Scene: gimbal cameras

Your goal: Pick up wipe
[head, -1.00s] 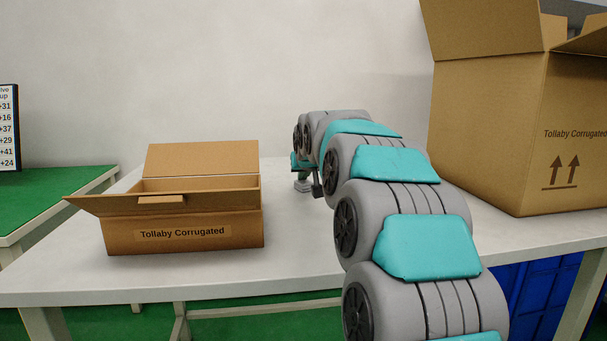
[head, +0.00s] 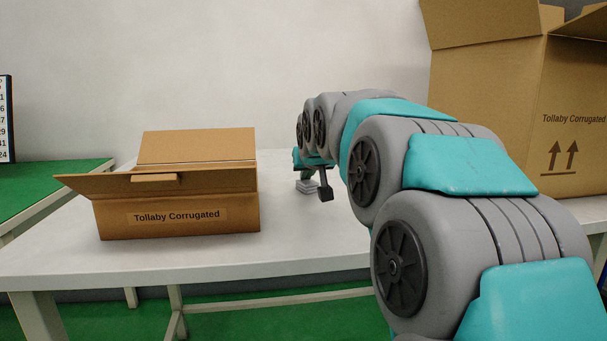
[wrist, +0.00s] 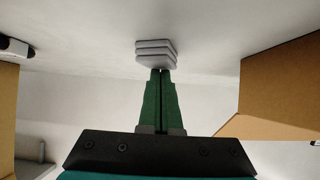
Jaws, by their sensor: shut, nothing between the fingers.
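The wipe (head: 307,187) looks like a small folded light-grey stack lying on the white table, to the right of the small carton. It also shows at the top middle of the wrist view (wrist: 156,51). My gripper (head: 306,175) is just above the wipe in the head view. In the wrist view its green fingers (wrist: 160,72) are together, with nothing between them. The fingertips reach the edge of the wipe in that picture; I cannot tell whether they touch it.
An open small carton (head: 175,215) stands on the left of the table (head: 300,248). A large open carton (head: 490,110) stands at the right. A green-topped table (head: 50,185) is at the far left. The tabletop between the small carton and the wipe is clear.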

